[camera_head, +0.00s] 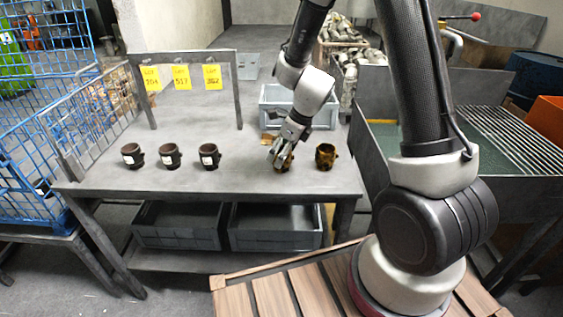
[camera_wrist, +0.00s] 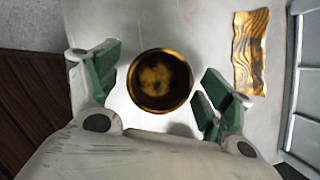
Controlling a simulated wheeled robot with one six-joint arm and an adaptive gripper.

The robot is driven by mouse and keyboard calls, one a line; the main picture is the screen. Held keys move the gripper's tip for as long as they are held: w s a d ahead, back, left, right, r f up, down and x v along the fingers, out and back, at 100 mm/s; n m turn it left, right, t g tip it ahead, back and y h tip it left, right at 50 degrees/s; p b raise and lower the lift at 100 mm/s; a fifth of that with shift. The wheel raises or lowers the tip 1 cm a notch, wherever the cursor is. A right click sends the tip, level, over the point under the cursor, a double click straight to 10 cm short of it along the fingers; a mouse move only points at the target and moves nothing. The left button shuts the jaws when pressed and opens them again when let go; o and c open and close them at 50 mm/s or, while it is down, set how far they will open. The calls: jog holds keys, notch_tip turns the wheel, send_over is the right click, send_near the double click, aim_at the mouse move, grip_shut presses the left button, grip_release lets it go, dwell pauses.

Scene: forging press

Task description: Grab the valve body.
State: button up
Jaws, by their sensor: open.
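Several valve bodies stand in a row on the grey table. Three dark ones with white labels stand at the left: the left one (camera_head: 132,155), the middle one (camera_head: 170,156) and the right one (camera_head: 209,156). A rusty orange-brown valve body (camera_head: 325,156) stands near the table's right end. Another rusty valve body (camera_wrist: 160,80) is under my gripper (camera_head: 281,160), which partly hides it in the head view. In the wrist view my gripper (camera_wrist: 160,88) is open, with its green-padded fingers on either side of this valve body, apart from it.
Three yellow lot tags, such as the middle one (camera_head: 182,77), hang from a frame behind the labelled parts. A grey-blue bin (camera_head: 270,112) stands behind my gripper. A crumpled brown-yellow piece (camera_wrist: 250,52) lies beside the valve body. The table's front left is clear.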

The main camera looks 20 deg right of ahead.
jog(key=shift+f, duration=0.2)
jog(key=shift+w, duration=0.1)
jog(key=c, duration=1.4)
jog(key=shift+r, duration=0.1)
